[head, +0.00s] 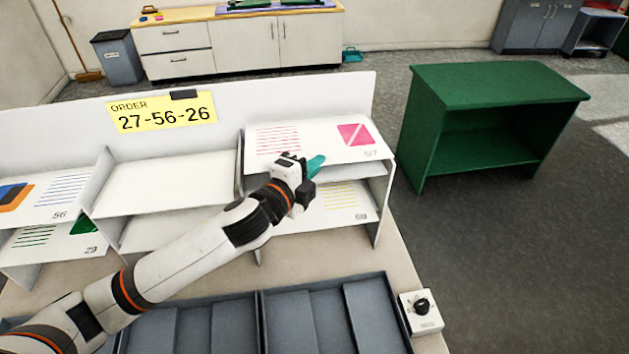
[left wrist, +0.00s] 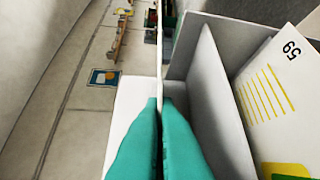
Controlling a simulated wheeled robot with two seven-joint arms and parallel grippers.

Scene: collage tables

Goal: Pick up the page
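A white page with pink lines and a pink square (head: 318,139), numbered 57, lies on the upper right shelf. My left gripper (head: 317,164) is at this page's front edge. In the left wrist view its teal fingers (left wrist: 160,125) are close together on either side of a thin, edge-on sheet and look shut on it. A page with yellow lines, marked 59 (left wrist: 262,95), lies on the shelf below; it also shows in the head view (head: 343,200), partly behind my gripper. My right gripper is not in view.
The white rack (head: 170,187) has an empty-looking upper middle shelf and more pages at left (head: 57,190). A yellow order sign reads 27-56-26 (head: 163,112). Grey trays (head: 262,325) lie in front, beside a dial box (head: 421,312). A green cabinet (head: 490,85) stands at right.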

